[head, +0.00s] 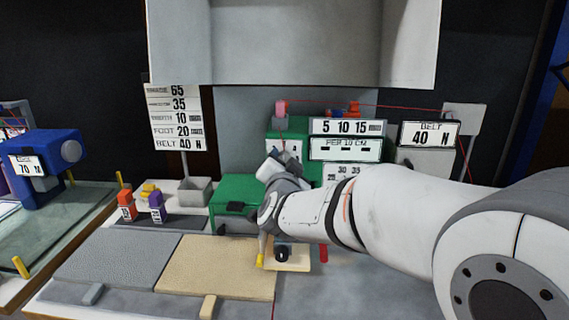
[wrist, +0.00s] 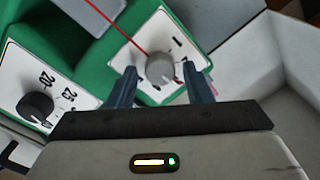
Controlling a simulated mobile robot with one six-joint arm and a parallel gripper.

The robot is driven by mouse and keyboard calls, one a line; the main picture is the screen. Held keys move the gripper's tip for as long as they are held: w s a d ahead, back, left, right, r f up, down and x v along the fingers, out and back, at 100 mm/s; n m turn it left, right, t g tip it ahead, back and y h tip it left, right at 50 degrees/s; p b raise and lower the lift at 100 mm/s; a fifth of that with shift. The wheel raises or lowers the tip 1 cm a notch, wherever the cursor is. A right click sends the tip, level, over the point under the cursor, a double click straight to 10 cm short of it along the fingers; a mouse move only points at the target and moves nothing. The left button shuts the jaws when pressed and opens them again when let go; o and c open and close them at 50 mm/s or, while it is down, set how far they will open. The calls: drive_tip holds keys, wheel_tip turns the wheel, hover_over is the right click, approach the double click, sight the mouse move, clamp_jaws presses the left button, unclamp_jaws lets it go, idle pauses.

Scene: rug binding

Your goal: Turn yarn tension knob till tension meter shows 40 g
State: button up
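A grey round knob (wrist: 160,68) sits on a white dial plate (wrist: 180,42) on a green housing in the wrist view. I take it as the yarn tension knob; its scale marks are mostly unreadable. My gripper (wrist: 159,70) is open, with one dark finger on each side of the knob and visible gaps. In the head view my wrist hides the knob, in front of the green machine (head: 285,127). No reading in grams can be made out, so I cannot tell which display is the tension meter.
A black knob (wrist: 36,106) with a scale showing 20 and 25 is left of my gripper. A red thread (wrist: 116,28) runs to the dial. A settings board (head: 175,116) hangs left. A beige mat (head: 215,264) lies below.

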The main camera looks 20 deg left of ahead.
drive_tip(key=c, duration=0.8)
drive_tip(key=shift+r+n+p, duration=0.1)
drive_tip(key=shift+n+p, duration=0.3)
drive_tip(key=shift+r+n+p, duration=0.1)
drive_tip(key=shift+n+p, duration=0.8)
drive_tip(key=shift+n, duration=0.1)
drive_tip(key=n+p, duration=0.3)
drive_tip(key=n, duration=0.1)
drive_tip(key=shift+a+r+p, duration=0.1)
drive_tip(key=shift+p, duration=0.2)
drive_tip(key=n+p, duration=0.5)
drive_tip(key=n, duration=0.2)
drive_tip(key=shift+a+h+p, duration=0.1)
drive_tip(key=shift+h+p, duration=0.2)
drive_tip(key=n+p, duration=0.3)
drive_tip(key=n, duration=0.2)
drive_tip(key=shift+s+h, duration=0.1)
drive_tip(key=shift+h, duration=0.2)
drive_tip(key=shift+f+n, duration=0.2)
drive_tip(key=shift+n, duration=0.1)
